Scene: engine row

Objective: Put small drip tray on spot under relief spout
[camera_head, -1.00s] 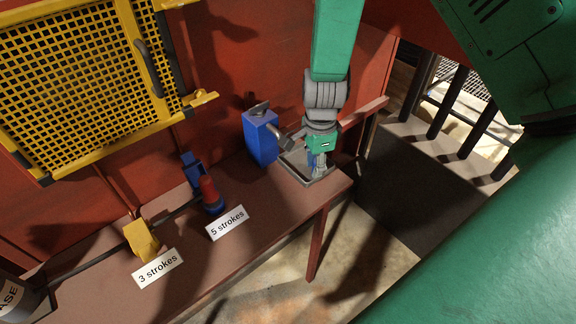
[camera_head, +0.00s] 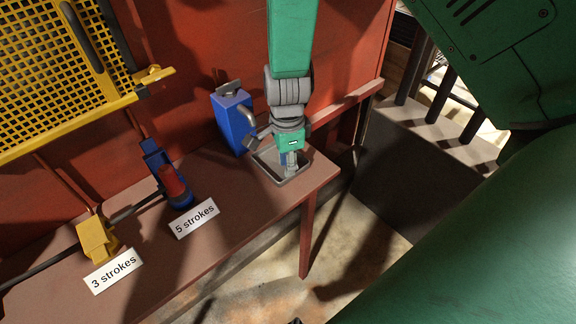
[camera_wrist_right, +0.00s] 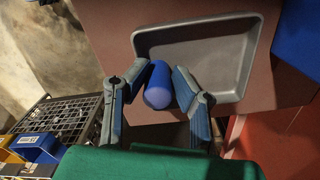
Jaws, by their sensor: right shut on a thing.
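The small drip tray (camera_head: 264,168) is a shallow grey rectangular pan at the right end of the brown bench. It also shows in the right wrist view (camera_wrist_right: 215,62), empty inside. My right gripper (camera_head: 290,164) points down over the tray. In the right wrist view its fingers (camera_wrist_right: 160,72) are shut on an upright blue cylindrical grip (camera_wrist_right: 158,88) at the tray's edge. The grip's joint with the tray is hidden. A blue box-shaped unit (camera_head: 231,122) with a bent grey spout (camera_head: 248,119) stands just left of the tray. The marked spot cannot be made out. My left gripper is not in view.
On the bench (camera_head: 240,208) are a red-and-blue part (camera_head: 173,182) by a "5 strokes" label (camera_head: 195,221) and a yellow part (camera_head: 98,236) by a "3 strokes" label (camera_head: 114,270). A red wall stands behind. The bench's right edge is close to the tray.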

